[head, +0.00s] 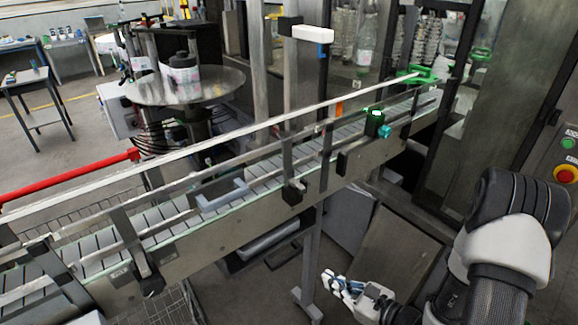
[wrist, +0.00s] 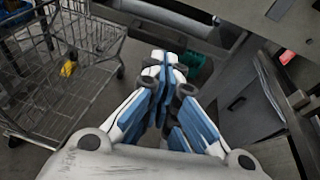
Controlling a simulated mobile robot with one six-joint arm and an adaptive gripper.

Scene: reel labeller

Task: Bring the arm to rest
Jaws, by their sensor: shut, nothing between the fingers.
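My gripper (head: 341,284) is at the lower right of the head view, low in front of the conveyor and below its belt level. Its fingers are together and hold nothing. In the wrist view the gripper (wrist: 165,60) points away from the camera, with its blue and white fingers closed at the tips. My arm comes in from the right side of the head view, bent, with the forearm running down and the hand pointing left.
The conveyor (head: 240,246) crosses the head view from lower left to upper right. A red bar (head: 70,178) stands at the left. A control panel with a red button (head: 566,174) is at the right. A wire cart (wrist: 62,75) stands left of the gripper in the wrist view.

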